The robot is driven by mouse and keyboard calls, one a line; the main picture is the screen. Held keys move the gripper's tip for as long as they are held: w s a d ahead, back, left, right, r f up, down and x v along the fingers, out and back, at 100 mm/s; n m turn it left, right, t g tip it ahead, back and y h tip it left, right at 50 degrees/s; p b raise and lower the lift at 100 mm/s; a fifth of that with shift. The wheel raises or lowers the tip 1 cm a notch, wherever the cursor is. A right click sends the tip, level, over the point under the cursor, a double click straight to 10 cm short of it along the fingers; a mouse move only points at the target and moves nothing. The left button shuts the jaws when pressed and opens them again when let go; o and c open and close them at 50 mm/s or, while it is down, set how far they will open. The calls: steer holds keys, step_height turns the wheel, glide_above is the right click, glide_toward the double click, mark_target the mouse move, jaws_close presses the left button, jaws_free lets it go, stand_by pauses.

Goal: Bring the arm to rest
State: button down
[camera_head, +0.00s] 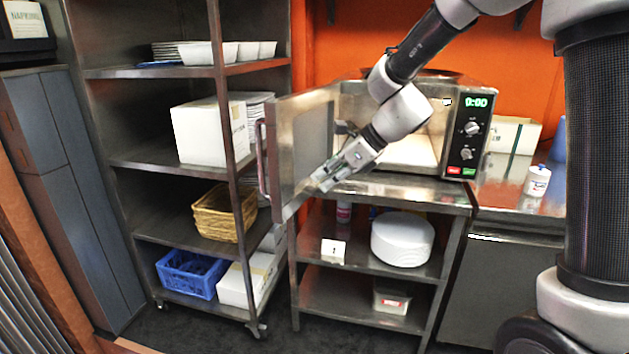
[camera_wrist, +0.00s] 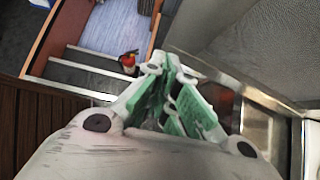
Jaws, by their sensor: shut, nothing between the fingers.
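My gripper (camera_head: 328,181) hangs in front of the open microwave in the head view, pointing down and to the left. Its fingers are shut and empty. They also show in the wrist view (camera_wrist: 172,85), with green pads close together. My arm reaches down to it from the upper right. The microwave door (camera_head: 300,140) stands swung open at the left, close beside my gripper; I cannot tell whether they touch. The microwave (camera_head: 473,105) has a lit green display reading 0:00, and its cavity is partly hidden by my arm.
A steel shelf rack (camera_head: 185,164) at left holds white bowls, boxes, a wicker basket (camera_head: 225,212) and a blue crate (camera_head: 190,273). The microwave stands on a steel stand (camera_head: 440,197) with shelves below. A white bottle (camera_head: 537,180) stands on the right counter. A red object (camera_wrist: 128,60) shows beyond the fingers.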

steer(key=s+a+v, duration=0.1)
steer(key=v, duration=0.7)
steer(key=s+d+f+n+g+h, duration=0.2)
steer(key=s+d+f+n+h, duration=0.15)
steer(key=s+d+n, duration=1.05)
steer(key=s+d+r+n+t+h, duration=0.3)
steer(key=s+d+r+n+h, duration=0.1)
steer(key=s+d+n, duration=0.3)
steer(key=s+d+h, duration=0.1)
steer(key=s+d, duration=0.1)
steer(key=d, duration=0.2)
steer(key=shift+s+d+r+n+t, duration=0.25)
steer(key=shift+d+r+n+t, duration=0.05)
steer(key=shift+d+r+t, duration=0.1)
